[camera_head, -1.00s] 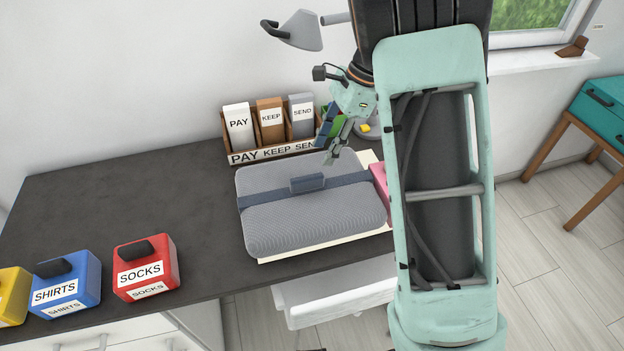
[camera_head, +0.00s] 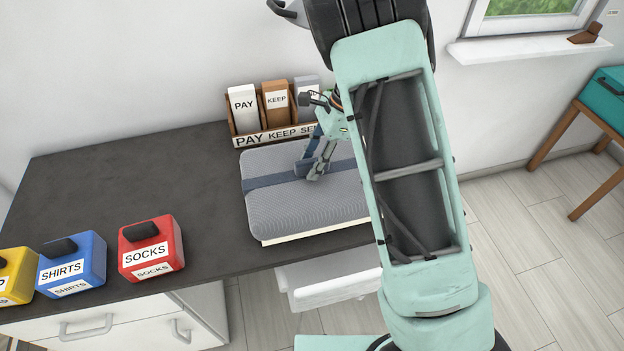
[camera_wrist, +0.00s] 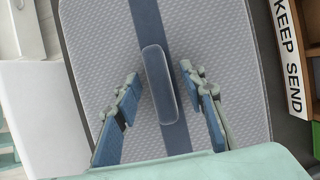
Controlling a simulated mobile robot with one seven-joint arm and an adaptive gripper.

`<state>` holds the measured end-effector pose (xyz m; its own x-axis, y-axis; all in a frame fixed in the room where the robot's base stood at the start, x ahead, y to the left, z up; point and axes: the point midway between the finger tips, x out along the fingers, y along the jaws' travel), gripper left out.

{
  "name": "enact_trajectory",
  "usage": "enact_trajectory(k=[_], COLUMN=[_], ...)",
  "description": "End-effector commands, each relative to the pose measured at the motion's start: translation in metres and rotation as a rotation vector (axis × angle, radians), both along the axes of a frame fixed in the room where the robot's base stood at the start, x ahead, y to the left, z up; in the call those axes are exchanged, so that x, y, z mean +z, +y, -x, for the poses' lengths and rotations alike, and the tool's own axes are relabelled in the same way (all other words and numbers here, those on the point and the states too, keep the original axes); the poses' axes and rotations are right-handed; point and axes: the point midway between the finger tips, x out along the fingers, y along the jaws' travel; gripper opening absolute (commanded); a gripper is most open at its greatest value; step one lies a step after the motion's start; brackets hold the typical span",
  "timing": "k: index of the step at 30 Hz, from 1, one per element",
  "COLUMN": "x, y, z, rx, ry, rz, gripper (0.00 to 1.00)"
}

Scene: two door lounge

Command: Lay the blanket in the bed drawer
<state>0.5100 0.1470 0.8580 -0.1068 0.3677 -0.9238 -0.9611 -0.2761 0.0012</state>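The grey folded blanket (camera_head: 280,210) lies flat on the dark desk, on a pale board. A blue strap with a raised blue handle crosses its middle. In the wrist view the blanket (camera_wrist: 100,60) fills most of the picture, and the handle (camera_wrist: 160,84) stands between my two fingers. My gripper (camera_wrist: 165,120) is open, with one blue-padded finger on each side of the handle and a gap to both. In the head view my gripper (camera_head: 312,172) is low over the blanket; my arm hides the blanket's right end. I cannot make out a bed drawer.
A wooden sorter (camera_head: 265,132) marked PAY KEEP SEND stands close behind the blanket. Red SOCKS (camera_head: 150,247), blue SHIRTS (camera_head: 72,265) and yellow (camera_head: 15,275) blocks sit at the desk's left front. A white open drawer (camera_head: 330,285) juts below the desk edge. The desk's left middle is clear.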

Motion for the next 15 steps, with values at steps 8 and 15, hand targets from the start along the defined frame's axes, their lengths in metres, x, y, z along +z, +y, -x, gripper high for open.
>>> enact_trajectory(k=[8,15], x=[-0.0007,-0.0006], y=[0.0004,0.0003], z=[-0.0003,-0.0002], rx=[0.000,0.001], ry=[-0.002,-0.001], rz=[-0.001,0.000], gripper=[0.31,0.05])
